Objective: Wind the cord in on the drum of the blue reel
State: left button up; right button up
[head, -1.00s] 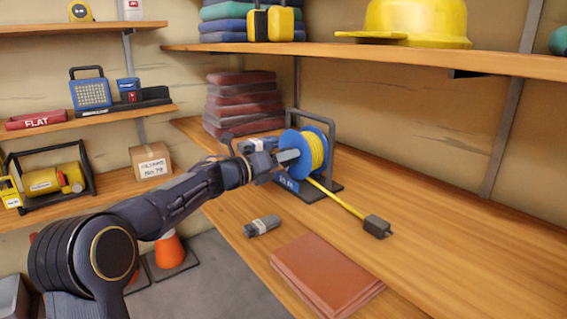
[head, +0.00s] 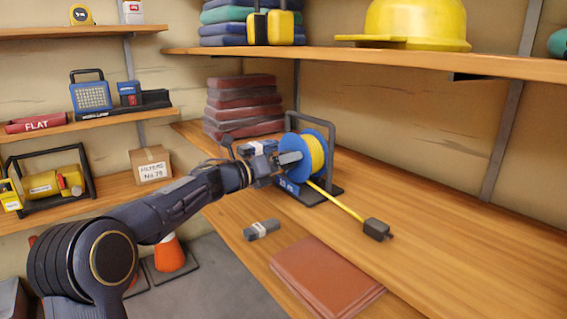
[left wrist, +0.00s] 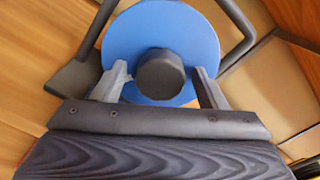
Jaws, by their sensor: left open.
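The blue reel (head: 289,155) stands in a dark frame on the wooden bench, with yellow cord on its drum (head: 316,153). The cord (head: 337,201) runs off the drum down the bench to a dark plug block (head: 376,229). My left gripper (head: 288,158) is at the near face of the reel. In the left wrist view, the open fingers of my left gripper (left wrist: 159,66) stand on either side of a round dark knob (left wrist: 160,74) on the blue disc (left wrist: 193,38). A gap shows on at least part of each side of the knob. My right gripper is not in view.
A grey handheld item (head: 262,229) and a brown flat folder (head: 325,277) lie on the bench in front. A stack of dark red cloths (head: 241,105) stands behind the reel. A shelf (head: 400,57) with a yellow helmet (head: 416,24) hangs above. The bench right of the cord is clear.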

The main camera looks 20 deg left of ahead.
pick_arm(q)
jog(key=v, duration=0.7)
jog(key=shift+s+a+p, duration=0.25)
jog(key=shift+s+p, duration=0.05)
jog(key=shift+p, duration=0.15)
